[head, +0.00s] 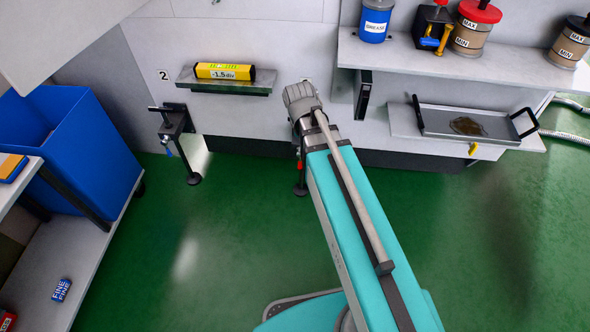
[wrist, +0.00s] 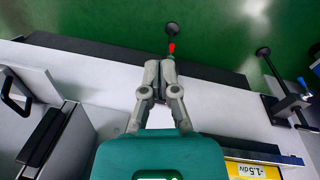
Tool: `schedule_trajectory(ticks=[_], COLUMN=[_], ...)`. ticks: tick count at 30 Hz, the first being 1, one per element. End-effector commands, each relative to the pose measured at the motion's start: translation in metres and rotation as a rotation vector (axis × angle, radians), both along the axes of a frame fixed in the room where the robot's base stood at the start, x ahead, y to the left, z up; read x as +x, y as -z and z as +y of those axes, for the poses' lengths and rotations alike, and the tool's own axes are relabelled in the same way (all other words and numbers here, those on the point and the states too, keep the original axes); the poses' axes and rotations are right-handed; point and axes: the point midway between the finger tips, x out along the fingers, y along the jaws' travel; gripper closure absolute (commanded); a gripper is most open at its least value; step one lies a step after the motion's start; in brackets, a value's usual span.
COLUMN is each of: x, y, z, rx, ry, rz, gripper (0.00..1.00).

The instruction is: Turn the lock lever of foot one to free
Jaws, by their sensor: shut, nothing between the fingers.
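Foot one shows in the head view as a dark foot pad (head: 300,190) on a post, mostly hidden behind my arm. Its red lock lever (head: 299,166) shows as a small red bit beside my arm. In the wrist view the red lever (wrist: 172,47) stands just beyond my fingertips, with the round foot pad (wrist: 172,28) behind it. My gripper (wrist: 167,62) is shut and empty, its fingertips close to the lever. I cannot tell whether they touch it. In the head view my gripper is hidden by the arm.
Foot two (head: 174,130), with a blue lever (head: 168,151), stands left under a shelf bearing a yellow level (head: 225,71). A drip tray (head: 466,125) is on the right shelf. A blue bin (head: 75,145) stands left. The green floor (head: 215,235) is open.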

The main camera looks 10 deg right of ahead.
Motion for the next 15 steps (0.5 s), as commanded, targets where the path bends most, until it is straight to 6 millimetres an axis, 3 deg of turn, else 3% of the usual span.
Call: schedule_trajectory(ticks=[1,15], x=[0.010,0.070], y=[0.021,0.106], z=[0.002,0.014], rx=[-0.013,-0.142], ry=[0.008,0.098], rz=[-0.004,-0.058], gripper=[1.00,1.00])
